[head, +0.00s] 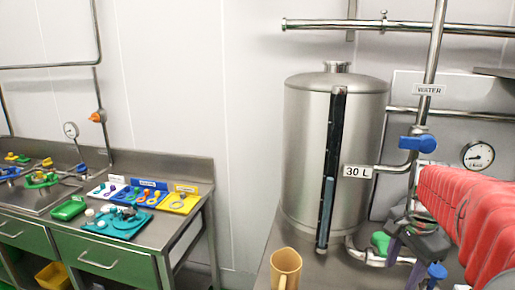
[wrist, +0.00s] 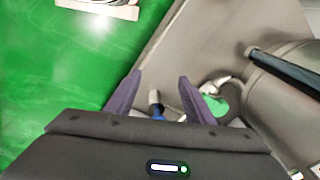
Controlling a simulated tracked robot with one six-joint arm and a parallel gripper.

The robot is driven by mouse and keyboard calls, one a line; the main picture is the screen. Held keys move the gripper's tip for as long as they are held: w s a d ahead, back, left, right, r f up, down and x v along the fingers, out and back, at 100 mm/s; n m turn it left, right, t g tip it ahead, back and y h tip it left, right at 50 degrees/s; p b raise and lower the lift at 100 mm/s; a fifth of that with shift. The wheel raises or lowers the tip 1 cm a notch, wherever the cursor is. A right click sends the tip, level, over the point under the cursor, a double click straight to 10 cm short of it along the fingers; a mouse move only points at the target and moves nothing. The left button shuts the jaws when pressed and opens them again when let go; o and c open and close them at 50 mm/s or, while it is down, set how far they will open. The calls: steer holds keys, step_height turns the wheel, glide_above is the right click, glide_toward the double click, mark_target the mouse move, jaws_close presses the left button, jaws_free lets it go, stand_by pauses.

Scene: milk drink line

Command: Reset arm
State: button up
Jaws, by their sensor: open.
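My gripper (head: 402,262) is at the lower right of the head view, beside the base of the steel tank and above the steel counter. In the wrist view my gripper (wrist: 160,88) shows two purple fingers spread apart with nothing held between them. My arm, in a red cover, comes in from the right edge of the head view and partly hides what lies behind it.
The steel tank (head: 300,150) marked 30 L stands on the counter. A green-handled valve (head: 380,243) is close behind my gripper. A blue valve handle (head: 418,143) and pipes are above. A tan jug (head: 285,268) is left; a green-fronted bench (head: 105,258) is farther left.

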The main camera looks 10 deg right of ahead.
steer(key=s+a+n+t, duration=0.2)
steer(key=s+a+n, duration=0.3)
steer(key=a+n, duration=0.3)
steer(key=s+a+n+t, duration=0.2)
steer(key=s+a+n, duration=0.2)
steer(key=a+n, duration=0.5)
steer(key=a, duration=0.8)
steer(key=shift+s+f+y, duration=0.2)
steer(key=shift+s+y, duration=0.15)
steer(key=shift+y, duration=0.05)
steer(key=shift+d, duration=0.1)
steer(key=shift+c, duration=0.5)
